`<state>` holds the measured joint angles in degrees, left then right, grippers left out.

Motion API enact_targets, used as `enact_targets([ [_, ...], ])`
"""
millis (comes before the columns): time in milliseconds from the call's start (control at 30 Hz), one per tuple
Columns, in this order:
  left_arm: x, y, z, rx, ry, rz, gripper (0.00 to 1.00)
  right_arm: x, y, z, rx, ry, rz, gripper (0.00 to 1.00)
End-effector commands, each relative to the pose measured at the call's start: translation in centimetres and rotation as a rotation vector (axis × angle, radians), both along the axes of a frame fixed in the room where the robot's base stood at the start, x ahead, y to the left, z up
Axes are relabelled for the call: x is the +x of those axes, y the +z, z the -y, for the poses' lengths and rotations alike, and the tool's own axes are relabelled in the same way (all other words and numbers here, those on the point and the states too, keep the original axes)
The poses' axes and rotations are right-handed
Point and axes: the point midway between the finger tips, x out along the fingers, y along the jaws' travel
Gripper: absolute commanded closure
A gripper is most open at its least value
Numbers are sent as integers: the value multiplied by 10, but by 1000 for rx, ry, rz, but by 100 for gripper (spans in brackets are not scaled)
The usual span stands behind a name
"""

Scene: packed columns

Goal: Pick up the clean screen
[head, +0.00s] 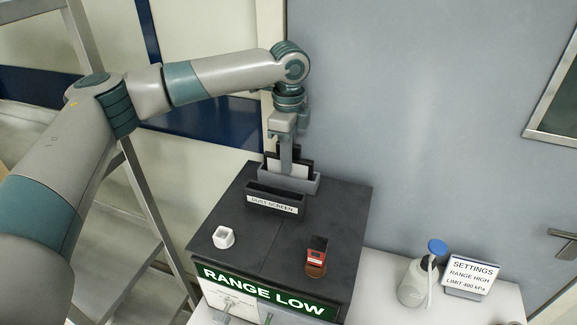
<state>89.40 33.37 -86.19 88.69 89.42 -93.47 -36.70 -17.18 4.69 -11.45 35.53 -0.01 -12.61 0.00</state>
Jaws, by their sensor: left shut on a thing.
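My left gripper (286,157) points down at the back of the dark cabinet top and is shut on a flat upright screen (303,165). The screen has a dark frame and a pale face, and stands in or just above a grey open holder (302,186). I cannot tell whether its lower edge is clear of the holder, since the holder's front wall hides it. In front is a dark slotted box (276,197) labelled "DUST SCREEN"; no screen stands up out of it. My right gripper is not in view.
The cabinet (345,215) carries a small white cup-like part (223,238) and a red-black switch (317,249); its front reads "RANGE LOW". On the white bench right are a blue-capped bottle (413,284) and a settings sign (470,274). A ladder stands left; a grey door is behind.

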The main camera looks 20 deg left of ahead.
Motion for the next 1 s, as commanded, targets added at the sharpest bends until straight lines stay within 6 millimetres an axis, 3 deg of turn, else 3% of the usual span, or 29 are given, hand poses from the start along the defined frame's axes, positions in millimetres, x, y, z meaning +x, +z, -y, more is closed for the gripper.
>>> enact_targets([
  [433, -3, 5, 0, -1, 0, 2, 100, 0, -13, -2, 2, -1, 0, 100],
  [900, -3, 70, 0, -2, 0, 3, 100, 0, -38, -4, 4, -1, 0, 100],
  [1000, -17, 68, -1, -1, -2, 0, 100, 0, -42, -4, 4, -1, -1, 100],
])
